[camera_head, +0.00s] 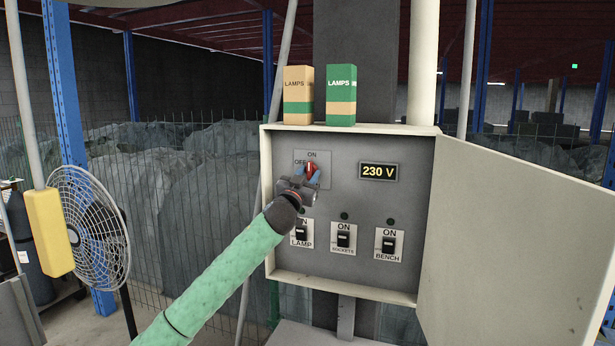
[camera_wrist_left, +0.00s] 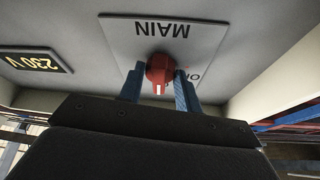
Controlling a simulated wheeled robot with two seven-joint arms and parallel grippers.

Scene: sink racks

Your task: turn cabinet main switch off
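The main switch is a red rotary knob (camera_head: 311,169) on a grey plate marked ON and OFF, at the upper left of the open cabinet (camera_head: 350,279). My left gripper (camera_head: 313,174) is at the knob, with its blue fingers on either side. In the left wrist view the red knob (camera_wrist_left: 160,70) sits between the spread fingertips (camera_wrist_left: 160,82), with narrow gaps visible. That view is upside down; the knob's white mark points toward the ON side. The display (camera_head: 378,172) reads 230 V. My right gripper is not in view.
Below are the lamp (camera_head: 301,233), sockets (camera_head: 343,239) and bench (camera_head: 388,244) switches, labelled ON. Two lamp boxes (camera_head: 298,95) (camera_head: 341,95) stand on top. The cabinet door (camera_head: 520,250) hangs open at right. A fan (camera_head: 95,225) stands at left.

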